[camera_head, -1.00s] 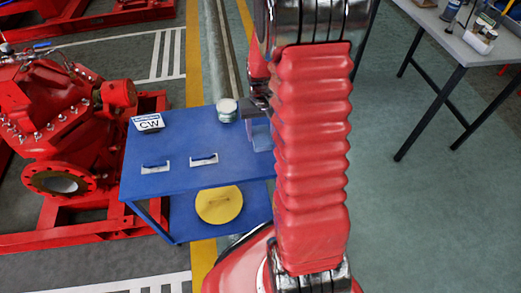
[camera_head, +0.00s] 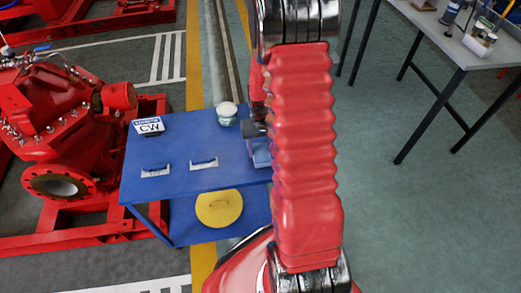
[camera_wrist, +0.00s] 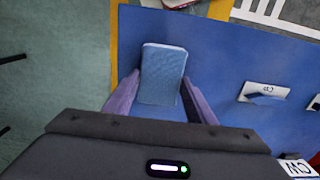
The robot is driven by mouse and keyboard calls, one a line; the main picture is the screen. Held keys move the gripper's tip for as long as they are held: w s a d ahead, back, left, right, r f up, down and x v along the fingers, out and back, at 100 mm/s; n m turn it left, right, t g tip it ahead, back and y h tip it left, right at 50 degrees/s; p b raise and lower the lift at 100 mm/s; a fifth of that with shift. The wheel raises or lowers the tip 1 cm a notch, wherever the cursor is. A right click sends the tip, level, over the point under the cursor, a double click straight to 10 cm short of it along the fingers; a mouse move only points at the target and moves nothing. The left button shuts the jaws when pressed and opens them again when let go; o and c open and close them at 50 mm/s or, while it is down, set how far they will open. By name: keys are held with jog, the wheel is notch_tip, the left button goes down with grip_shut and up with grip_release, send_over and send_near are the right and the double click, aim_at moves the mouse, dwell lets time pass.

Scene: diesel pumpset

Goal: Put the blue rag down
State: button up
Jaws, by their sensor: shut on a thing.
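The light blue rag (camera_wrist: 163,72) is between the two fingers of my gripper (camera_wrist: 160,100) in the wrist view, over the blue tabletop. My gripper is shut on it. In the head view the rag (camera_head: 261,153) shows just below my gripper (camera_head: 256,131), at the right end of the blue table (camera_head: 185,190), partly hidden by my red arm. I cannot tell whether the rag touches the tabletop.
On the blue table stand a jar with a white lid (camera_head: 228,113), a CW sign (camera_head: 149,126) and two white plates with blue handles (camera_head: 155,170), (camera_head: 204,163). A yellow disc (camera_head: 219,208) is below. A red pump (camera_head: 60,130) stands left, a grey table (camera_head: 465,45) right.

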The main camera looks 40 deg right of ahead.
aim_at(261, 151)
jog(key=shift+f, duration=0.25)
jog(key=shift+f, duration=0.1)
jog(key=o, duration=0.9)
jog(key=shift+o, duration=0.2)
notch_tip(261, 151, up, 12)
dwell(0.7)
